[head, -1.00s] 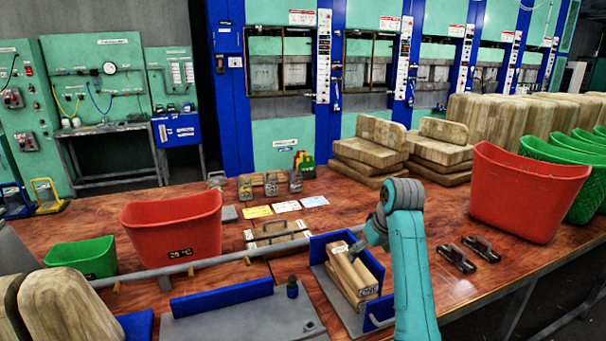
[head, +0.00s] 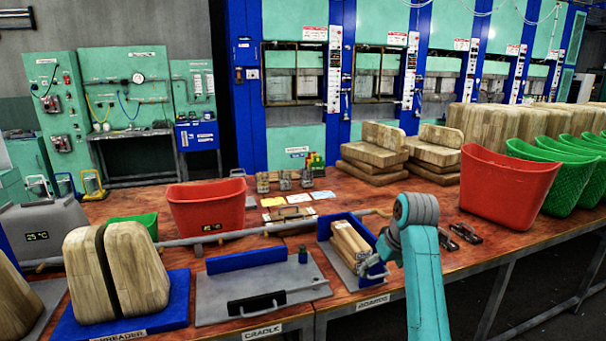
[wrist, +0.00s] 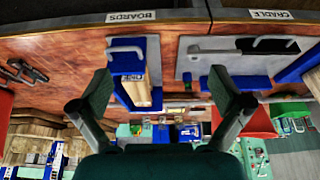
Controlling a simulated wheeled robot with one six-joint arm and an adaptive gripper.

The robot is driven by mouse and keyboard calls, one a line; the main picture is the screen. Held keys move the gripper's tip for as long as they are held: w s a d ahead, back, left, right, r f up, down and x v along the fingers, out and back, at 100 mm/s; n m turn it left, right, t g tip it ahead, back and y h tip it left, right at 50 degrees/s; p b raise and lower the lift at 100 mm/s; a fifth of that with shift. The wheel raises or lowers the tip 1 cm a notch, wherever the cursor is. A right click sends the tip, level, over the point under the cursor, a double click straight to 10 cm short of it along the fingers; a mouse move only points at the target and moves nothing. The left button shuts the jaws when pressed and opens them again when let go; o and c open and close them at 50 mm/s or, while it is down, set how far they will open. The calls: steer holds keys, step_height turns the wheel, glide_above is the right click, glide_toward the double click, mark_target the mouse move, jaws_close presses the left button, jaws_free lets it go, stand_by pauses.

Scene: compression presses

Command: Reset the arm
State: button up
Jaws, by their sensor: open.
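My teal arm (head: 422,280) rises at the lower right of the head view, in front of the table. My gripper is partly hidden behind the arm's top joint in that view, beside the boards holder. In the wrist view my gripper (wrist: 160,95) shows two dark fingers spread wide, with nothing between them. The wrist view is upside down, with the table edge at its top. The wooden boards (head: 350,243) lie in the blue and grey boards holder (head: 325,232); they also show in the wrist view (wrist: 136,92) near the left-hand finger.
A red bin (head: 207,205) and a green bin (head: 133,228) stand at the left, another red bin (head: 507,182) at the right. Two black-handled tools (head: 466,232) lie right of my arm.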

steer(key=s+f+t, duration=0.1)
steer(key=s+f, duration=0.2)
steer(key=f, duration=0.5)
steer(key=s+a+f+m+t, duration=0.1)
steer(key=s+f, duration=0.3)
steer(key=f, duration=0.3)
steer(key=s+f+t, duration=0.1)
steer(key=s+f, duration=0.2)
steer(key=f, duration=0.5)
steer(key=s+f+m+t+h, duration=0.1)
steer(key=s+f, duration=0.4)
steer(key=s, duration=0.3)
steer(key=s+f+t, duration=0.1)
steer(key=s+f, duration=0.4)
steer(key=s, duration=0.4)
steer(key=s+r+m+t, duration=0.1)
steer(key=s+r+t, duration=0.2)
steer(key=s, duration=1.8)
steer(key=s+r+t, duration=0.2)
steer(key=s+r, duration=1.3)
steer(key=shift+s+a+r+m+t, duration=0.15)
steer(key=shift+a+m+t, duration=0.1)
steer(key=shift+m+t, duration=0.05)
